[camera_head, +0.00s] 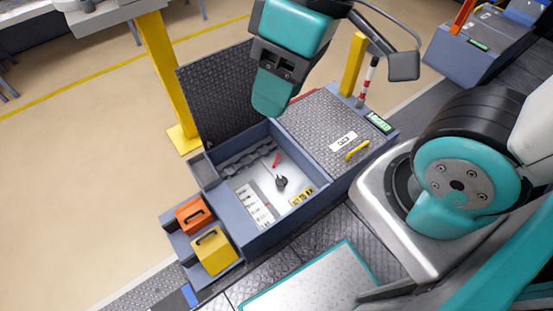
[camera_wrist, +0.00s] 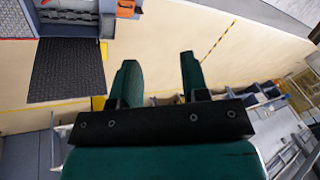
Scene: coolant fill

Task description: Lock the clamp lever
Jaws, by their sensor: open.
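A small lever with a red handle (camera_head: 276,159) and a dark round base (camera_head: 281,183) is inside the open floor compartment (camera_head: 262,226); it looks like the clamp lever. Whether it is locked cannot be told. My gripper (camera_head: 270,103) is teal with a dark band and hangs above the back of the compartment, apart from the lever. In the wrist view its two fingers (camera_wrist: 158,80) stand wide apart with nothing between them. The lever is not visible in the wrist view.
The compartment's dark tread-plate lid (camera_head: 222,97) stands open behind it. A closed tread-plate cover (camera_head: 330,130) with a yellow handle (camera_head: 357,150) lies to the right. Orange (camera_head: 193,214) and yellow (camera_head: 213,251) boxes sit at the left. A yellow post (camera_head: 168,75) stands behind.

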